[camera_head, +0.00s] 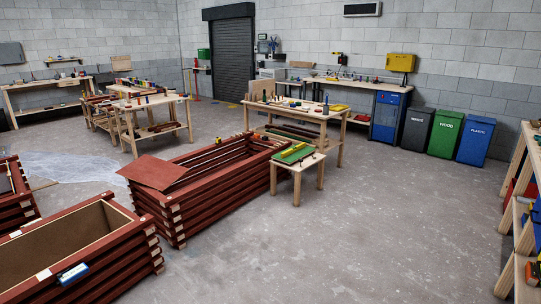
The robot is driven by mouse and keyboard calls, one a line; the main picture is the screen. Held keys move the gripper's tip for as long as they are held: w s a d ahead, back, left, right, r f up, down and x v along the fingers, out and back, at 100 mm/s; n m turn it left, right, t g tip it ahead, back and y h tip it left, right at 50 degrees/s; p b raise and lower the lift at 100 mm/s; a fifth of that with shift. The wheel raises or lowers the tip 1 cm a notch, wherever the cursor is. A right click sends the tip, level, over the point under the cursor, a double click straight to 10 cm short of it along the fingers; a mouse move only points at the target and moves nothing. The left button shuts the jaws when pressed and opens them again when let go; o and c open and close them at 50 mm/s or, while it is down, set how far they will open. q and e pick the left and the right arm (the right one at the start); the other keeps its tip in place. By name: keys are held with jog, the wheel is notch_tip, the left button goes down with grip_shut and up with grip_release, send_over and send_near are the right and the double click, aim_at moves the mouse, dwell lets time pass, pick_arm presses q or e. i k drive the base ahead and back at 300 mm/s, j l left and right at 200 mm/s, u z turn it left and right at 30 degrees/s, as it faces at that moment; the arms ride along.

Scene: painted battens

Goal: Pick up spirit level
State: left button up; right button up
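I cannot single out the spirit level for certain at this distance. A small wooden stool (315,160) in the middle carries a green flat piece (293,154) with small items on it, too small to name. A small blue and white object (73,273) lies on the near rim of the front red batten box (110,285) at the lower left. Neither of my grippers shows in the head view.
A long red batten box (190,215) stands left of the stool, with a loose red panel (153,172) across its left end. Workbenches stand behind. The floor (350,240) at front right is clear.

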aim_at(290, 151)
jog(key=i, duration=2.3)
jog(key=i+z, duration=0.1)
jog(key=i, duration=0.5)
jog(key=i+j+z, duration=0.1)
jog(key=i, duration=0.5)
jog(key=i+j+z, duration=0.1)
jog(key=i, duration=0.45)
jog(key=i+j+z, duration=0.1)
jog(key=i+j, duration=0.15)
jog(key=i, duration=0.35)
